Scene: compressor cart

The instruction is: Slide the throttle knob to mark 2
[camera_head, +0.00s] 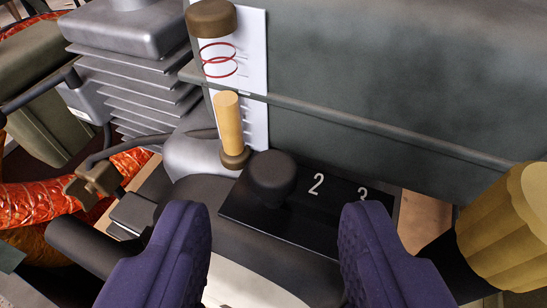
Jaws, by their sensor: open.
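The throttle knob (272,178) is a dark, rounded knob on a black plate (270,225) with white marks. It stands at the left end of the plate, left of the mark 2 (316,184). The mark 3 (362,194) is farther right. Any mark at the knob's own place is hidden. My gripper (275,230) shows two purple fingers from the bottom edge, open, with a wide empty gap. The knob is beyond the fingertips, between them in the picture and nearer the left one. No finger visibly touches it.
A gauge with a yellow column (229,122) and brown caps stands just behind the knob. The grey tank (400,80) fills the back right. A yellow ribbed knob (508,230) is at far right. A finned grey block (135,75) and an orange hose (40,205) lie left.

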